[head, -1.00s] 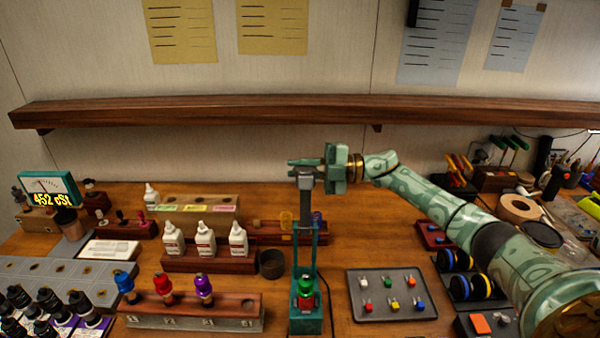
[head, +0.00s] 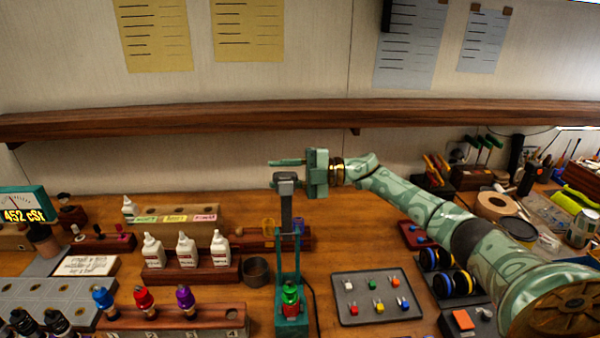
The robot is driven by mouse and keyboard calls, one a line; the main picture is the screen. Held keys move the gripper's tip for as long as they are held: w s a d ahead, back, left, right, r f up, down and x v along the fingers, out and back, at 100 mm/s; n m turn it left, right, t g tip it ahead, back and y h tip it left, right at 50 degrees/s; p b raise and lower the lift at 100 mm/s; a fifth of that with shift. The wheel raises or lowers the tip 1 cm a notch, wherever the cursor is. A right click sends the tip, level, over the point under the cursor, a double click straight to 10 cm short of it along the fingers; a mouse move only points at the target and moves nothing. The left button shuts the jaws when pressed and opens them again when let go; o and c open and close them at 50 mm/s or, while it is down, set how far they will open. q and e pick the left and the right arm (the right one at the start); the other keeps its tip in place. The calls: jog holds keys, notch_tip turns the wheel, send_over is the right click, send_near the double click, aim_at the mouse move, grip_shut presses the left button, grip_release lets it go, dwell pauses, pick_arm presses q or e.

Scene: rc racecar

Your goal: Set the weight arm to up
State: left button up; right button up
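The weight arm (head: 286,208) is a dark grey bar with a blocky head, standing upright above a teal stand (head: 291,325). A green and red piece (head: 290,298) sits low in the stand. My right gripper (head: 284,173) is at the weight arm's head, reaching in from the right. Its fingers are apart, one above and behind the head, the other partly hidden by it. I cannot tell whether they touch it. My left gripper is not in view.
White bottles (head: 187,250) in a wooden rack and a dark round cup (head: 256,272) stand left of the stand. A grey tray (head: 352,311) with small coloured pieces lies right. A wooden shelf (head: 250,118) runs along the wall behind.

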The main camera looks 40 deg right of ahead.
jog(key=b+v, duration=0.3)
jog(key=v, duration=1.3)
jog(key=shift+w, duration=0.15)
